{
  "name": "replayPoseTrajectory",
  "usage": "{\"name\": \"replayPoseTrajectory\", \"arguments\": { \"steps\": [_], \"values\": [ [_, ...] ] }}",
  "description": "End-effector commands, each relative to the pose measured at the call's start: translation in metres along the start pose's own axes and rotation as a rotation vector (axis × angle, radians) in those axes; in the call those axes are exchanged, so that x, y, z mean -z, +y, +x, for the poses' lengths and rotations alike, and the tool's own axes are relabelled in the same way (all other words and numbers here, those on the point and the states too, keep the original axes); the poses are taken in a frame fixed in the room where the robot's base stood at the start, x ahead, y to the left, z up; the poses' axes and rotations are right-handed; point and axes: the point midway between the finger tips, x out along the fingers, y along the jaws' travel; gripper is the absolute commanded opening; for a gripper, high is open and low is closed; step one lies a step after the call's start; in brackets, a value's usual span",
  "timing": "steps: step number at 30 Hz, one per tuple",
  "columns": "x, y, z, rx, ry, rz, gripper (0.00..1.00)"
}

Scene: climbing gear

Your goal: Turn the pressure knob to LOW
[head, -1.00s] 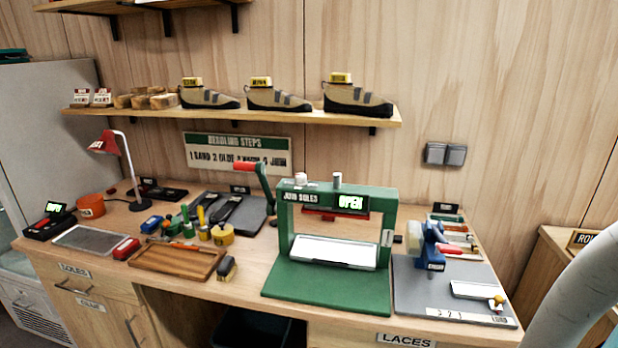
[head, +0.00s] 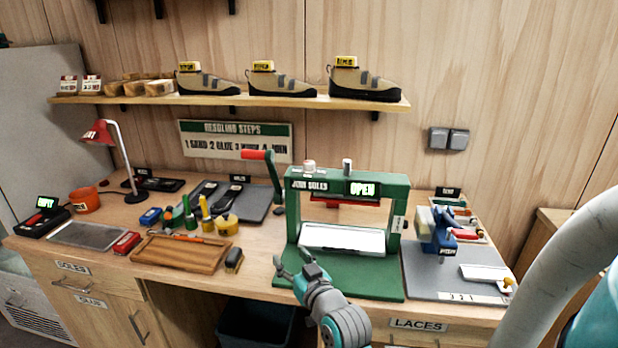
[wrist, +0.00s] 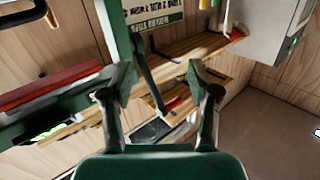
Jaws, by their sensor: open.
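The green sole press (head: 396,232) stands on the bench with its sign and a lit display reading OPEN. I cannot tell which is the pressure knob, and no LOW mark is readable. My gripper (head: 293,266) is open and empty in front of the press's lower left. In the wrist view my gripper (wrist: 161,78) has its fingers apart, with the green and red press parts to the left.
A red-handled lever (head: 258,155) rises at the press's left. A wooden tray (head: 180,254), brush and bottles lie further left. A blue clamp-like device (head: 436,229) stands on a grey board at right. A shelf (head: 230,100) with shoes hangs above.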

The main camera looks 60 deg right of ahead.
Motion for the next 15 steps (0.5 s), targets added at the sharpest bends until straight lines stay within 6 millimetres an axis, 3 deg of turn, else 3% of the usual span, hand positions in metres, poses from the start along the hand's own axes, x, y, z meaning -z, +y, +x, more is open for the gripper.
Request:
{"name": "replayPoseTrajectory", "arguments": {
  "steps": [1,9,15],
  "values": [
    [0.022,0.015,0.012,-0.019,0.02,-0.004,0.6],
    [0.115,0.082,0.046,-0.086,0.06,-0.032,0.6],
    [0.156,0.11,0.052,-0.113,0.072,-0.051,0.6]
  ]
}}
